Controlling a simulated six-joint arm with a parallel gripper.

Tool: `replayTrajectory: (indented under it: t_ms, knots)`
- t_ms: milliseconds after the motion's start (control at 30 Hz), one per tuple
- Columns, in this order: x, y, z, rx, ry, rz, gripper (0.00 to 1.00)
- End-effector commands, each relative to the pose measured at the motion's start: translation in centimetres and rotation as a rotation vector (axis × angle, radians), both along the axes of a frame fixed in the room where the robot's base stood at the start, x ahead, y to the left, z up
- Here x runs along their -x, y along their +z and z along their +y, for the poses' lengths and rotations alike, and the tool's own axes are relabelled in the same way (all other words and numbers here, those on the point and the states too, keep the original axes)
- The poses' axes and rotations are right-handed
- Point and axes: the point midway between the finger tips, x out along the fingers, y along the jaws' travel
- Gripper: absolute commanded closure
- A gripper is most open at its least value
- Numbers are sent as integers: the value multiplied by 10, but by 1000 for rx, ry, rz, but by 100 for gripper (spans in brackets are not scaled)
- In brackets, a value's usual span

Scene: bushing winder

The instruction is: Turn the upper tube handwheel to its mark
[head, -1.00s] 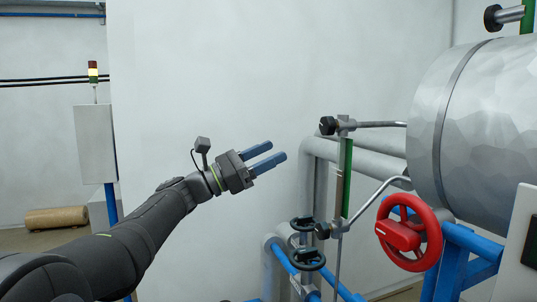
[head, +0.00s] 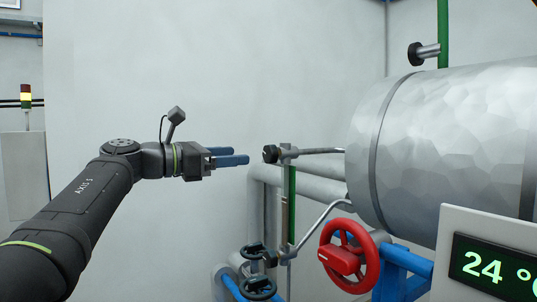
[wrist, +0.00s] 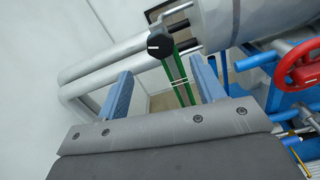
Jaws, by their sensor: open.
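The upper tube handwheel (head: 270,153) is a small black knob at the top of the green sight tube (head: 291,195). In the wrist view the handwheel (wrist: 160,46) shows a white line on its face. My gripper (head: 241,155) is open and empty, its two blue fingers pointing right at about the handwheel's height. The fingertips are just left of the handwheel and look apart from it. In the wrist view the handwheel appears between and beyond the fingertips (wrist: 160,68). I cannot make out a separate target mark.
A lower black knob (head: 270,258) is at the tube's bottom. Black valve wheels (head: 258,288) stand below. A red handwheel (head: 348,256), a large metal drum (head: 440,150) and a display panel (head: 490,265) are to the right. Grey pipes (head: 320,185) run behind.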

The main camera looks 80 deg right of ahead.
Motion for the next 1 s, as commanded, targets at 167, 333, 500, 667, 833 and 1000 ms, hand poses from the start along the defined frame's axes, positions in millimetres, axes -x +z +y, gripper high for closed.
replayTrajectory:
  t_ms: [167,333,500,667,833,1000]
  knots:
    - [30,0,-29,0,-3,1,38]
    - [52,0,-51,1,-3,1,38]
    - [66,0,-65,1,-1,0,38]
    - [71,0,-71,1,0,1,38]
    - [72,0,-71,1,1,1,38]
    - [71,0,-71,1,0,1,55]
